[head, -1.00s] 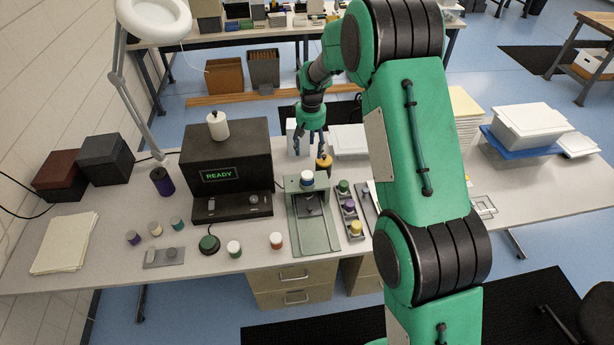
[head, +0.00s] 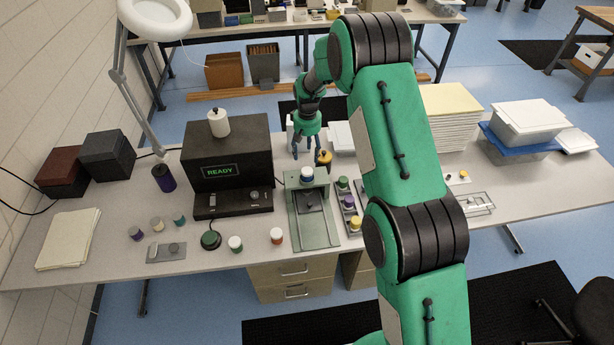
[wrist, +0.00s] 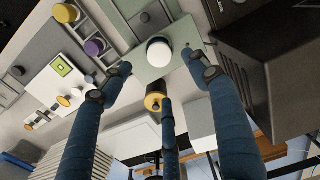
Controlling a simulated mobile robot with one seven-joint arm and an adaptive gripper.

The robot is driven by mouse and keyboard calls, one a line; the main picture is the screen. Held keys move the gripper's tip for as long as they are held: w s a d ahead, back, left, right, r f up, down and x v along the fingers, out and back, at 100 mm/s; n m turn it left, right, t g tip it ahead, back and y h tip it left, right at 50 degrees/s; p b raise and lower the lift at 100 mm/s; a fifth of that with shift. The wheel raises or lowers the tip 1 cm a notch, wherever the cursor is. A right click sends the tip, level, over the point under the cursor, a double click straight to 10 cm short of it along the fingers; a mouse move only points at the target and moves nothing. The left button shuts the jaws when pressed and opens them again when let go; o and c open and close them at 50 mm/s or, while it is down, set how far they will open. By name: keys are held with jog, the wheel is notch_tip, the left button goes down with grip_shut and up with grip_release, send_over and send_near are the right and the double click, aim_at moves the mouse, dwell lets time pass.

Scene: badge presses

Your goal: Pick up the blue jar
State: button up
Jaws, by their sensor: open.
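A jar with a white lid and a narrow bluish body (head: 307,175) stands upright at the back of the green press fixture (head: 327,232); I take it for the blue jar. In the wrist view the white-lidded jar (wrist: 160,51) shows lid-on, between the spread fingers, with its body mostly hidden. My gripper (head: 306,153) is open and empty, above and behind the jar in the head view. Its three blue fingers also show in the wrist view (wrist: 157,75), apart from the jar.
A yellow-topped black cylinder (head: 324,157) stands close behind the jar, near one finger (wrist: 165,108). The dark READY machine (head: 228,150) is left. A tray of coloured-lidded jars (head: 349,203) is right. White-lidded green (head: 235,244) and orange (head: 277,236) jars stand in front.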

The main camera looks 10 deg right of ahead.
aim_at(307, 171)
notch_tip(307, 171, down, 7)
jog(key=shift+f, duration=0.2)
jog(key=shift+f+p, duration=0.15)
jog(key=shift+p, duration=0.15)
jog(key=shift+f+p, duration=0.45)
jog(key=shift+f, duration=2)
jog(key=shift+c, duration=0.5)
jog(key=c, duration=1.2)
